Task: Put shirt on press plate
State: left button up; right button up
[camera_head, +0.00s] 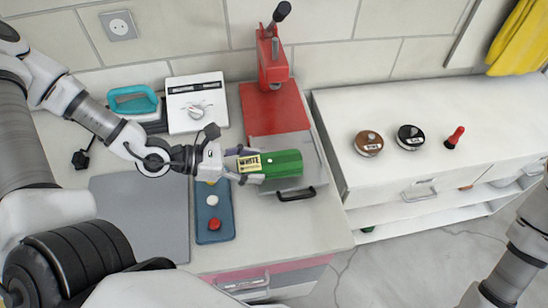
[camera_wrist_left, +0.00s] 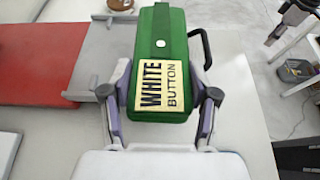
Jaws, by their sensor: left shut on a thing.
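My left gripper (camera_head: 254,163) is shut on a green block-shaped thing (camera_head: 287,162) with a yellow "WHITE BUTTON" label and a white button on top. In the left wrist view the green thing (camera_wrist_left: 164,32) sits between both fingers (camera_wrist_left: 160,92). It is over the front of the grey press plate (camera_head: 303,147), which has a black handle; whether it touches the plate I cannot tell. The plate belongs to the red press (camera_head: 270,105). No thing in view is clearly a cloth shirt, apart from a hanging yellow cloth (camera_head: 520,38).
A blue button panel (camera_head: 214,225) and grey mat (camera_head: 140,212) lie left of the press. A white dial box (camera_head: 197,103) and teal iron (camera_head: 133,100) stand behind. Two round tins (camera_head: 368,143) (camera_head: 410,137) and a red-handled stamp (camera_head: 455,137) are on the right cabinet.

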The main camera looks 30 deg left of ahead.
pick_arm(q)
send_over(271, 151)
jog(key=s, duration=0.4)
jog(key=shift+w+d+f, duration=0.2)
jog(key=shift+w+d, duration=0.05)
jog(key=shift+d, duration=0.2)
jog(key=shift+w, duration=0.4)
jog(key=f, duration=0.2)
jog(key=f+p, duration=0.1)
jog(key=shift+w+d+f, duration=0.1)
jog(key=shift+w+f, duration=0.15)
jog(key=shift+w, duration=0.05)
jog(key=shift+f, duration=0.15)
pick_arm(e)
jog(key=shift+d+r, duration=0.1)
pick_arm(q)
jog(key=shift+f, duration=0.15)
jog(key=o, duration=1.2)
